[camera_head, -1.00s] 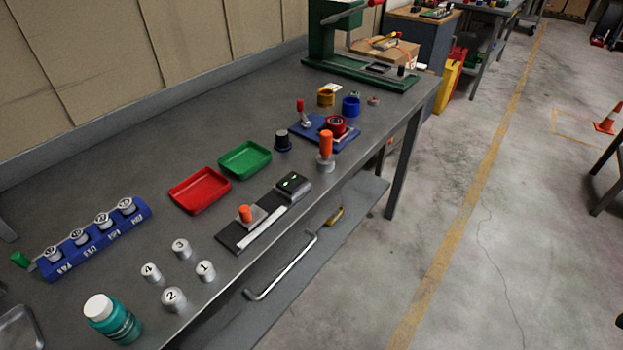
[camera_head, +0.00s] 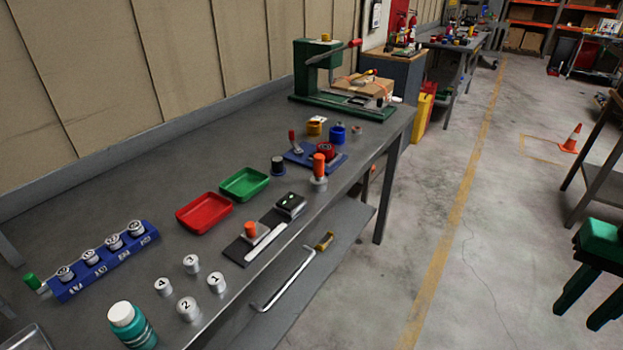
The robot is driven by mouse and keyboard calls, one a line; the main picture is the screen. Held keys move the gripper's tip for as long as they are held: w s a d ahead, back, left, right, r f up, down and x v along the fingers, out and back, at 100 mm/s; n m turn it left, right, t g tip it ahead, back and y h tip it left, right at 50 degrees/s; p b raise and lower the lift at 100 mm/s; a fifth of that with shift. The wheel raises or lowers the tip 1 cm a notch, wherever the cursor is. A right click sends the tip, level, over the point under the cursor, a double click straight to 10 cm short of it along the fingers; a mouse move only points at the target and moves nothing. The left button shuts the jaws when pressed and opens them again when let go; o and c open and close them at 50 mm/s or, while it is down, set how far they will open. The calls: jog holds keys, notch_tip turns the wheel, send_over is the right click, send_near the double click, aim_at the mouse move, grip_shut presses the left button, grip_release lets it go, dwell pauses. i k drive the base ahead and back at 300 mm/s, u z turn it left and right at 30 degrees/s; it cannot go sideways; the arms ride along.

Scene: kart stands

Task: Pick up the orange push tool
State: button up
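The orange push tool (camera_head: 319,170) stands upright near the front edge of the grey workbench. It has an orange handle on a round silver base. A second, shorter orange knob (camera_head: 250,230) sits on a dark slider plate (camera_head: 238,250) nearer to me. My green gripper (camera_head: 577,317) shows at the right edge, over the floor and well to the right of the bench. Its two dark green fingers are apart, with nothing between them. The rest of my arm is out of view.
A blue fixture (camera_head: 299,157) with a red-handled lever and a black knob (camera_head: 278,166) stand close to the tool. Red (camera_head: 203,212) and green (camera_head: 245,184) trays lie to its left. A green press (camera_head: 305,75) stands behind.

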aim_at(318, 182)
jog(key=u, duration=0.05)
jog(key=i, duration=1)
jog(key=z, duration=0.05)
